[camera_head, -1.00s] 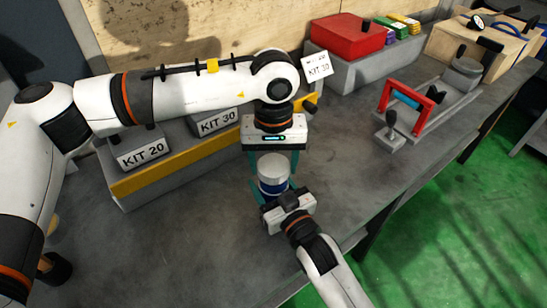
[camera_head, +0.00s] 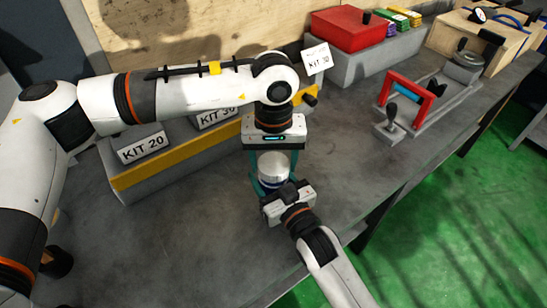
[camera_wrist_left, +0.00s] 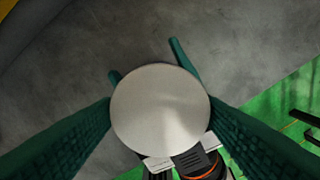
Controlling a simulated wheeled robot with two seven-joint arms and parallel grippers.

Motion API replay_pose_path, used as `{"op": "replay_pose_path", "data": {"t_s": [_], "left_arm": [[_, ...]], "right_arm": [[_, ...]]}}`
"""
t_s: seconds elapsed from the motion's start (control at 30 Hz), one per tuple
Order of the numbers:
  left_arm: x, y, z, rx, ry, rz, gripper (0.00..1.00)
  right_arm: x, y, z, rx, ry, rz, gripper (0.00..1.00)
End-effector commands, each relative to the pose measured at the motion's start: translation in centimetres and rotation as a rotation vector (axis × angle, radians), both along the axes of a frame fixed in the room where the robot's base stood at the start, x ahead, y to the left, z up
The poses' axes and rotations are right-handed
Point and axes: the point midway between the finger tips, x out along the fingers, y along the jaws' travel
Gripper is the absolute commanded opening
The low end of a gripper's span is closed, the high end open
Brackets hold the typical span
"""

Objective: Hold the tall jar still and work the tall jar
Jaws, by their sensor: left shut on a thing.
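The tall jar (camera_head: 271,169) stands upright on the grey bench, with a pale silvery top and a blue band lower down. Its round metallic top (camera_wrist_left: 160,110) fills the middle of the left wrist view. My left gripper (camera_head: 273,175) comes from above and is shut on the upper part of the jar, one teal finger on each side. My right gripper (camera_head: 274,190) comes from the front, low down, with its fingers on either side of the jar. Its fingertips show past the jar in the left wrist view. The jar hides whether these fingers touch it.
A grey and yellow holder (camera_head: 185,155) with KIT 20 and KIT 30 labels stands behind left. The bench's front edge is close to the right arm.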

Motion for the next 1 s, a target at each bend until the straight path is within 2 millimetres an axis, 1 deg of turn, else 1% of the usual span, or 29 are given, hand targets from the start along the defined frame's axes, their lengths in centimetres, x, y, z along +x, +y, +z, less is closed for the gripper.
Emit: {"op": "replay_pose_path", "data": {"t_s": [0.17,0.7,0.73,0.83,1.0], "left_arm": [[0.0,0.0,-0.1,0.000,0.000,0.000,0.39],[0.0,0.0,-1.2,0.000,0.001,0.000,0.39],[0.0,0.0,-1.1,-0.001,0.000,-0.001,0.39],[0.0,0.0,-1.1,-0.001,0.000,-0.053,0.39],[0.0,0.0,-1.1,-0.001,0.000,-0.242,0.39]], "right_arm": [[0.0,0.0,-0.1,0.000,0.001,0.000,0.20],[0.0,0.0,-0.1,0.000,0.001,0.000,0.20],[0.0,0.0,-0.1,0.000,0.001,0.000,0.00],[0.0,0.0,-0.1,0.000,0.001,0.000,0.00],[0.0,0.0,-0.1,-0.001,0.002,0.000,0.00]]}}
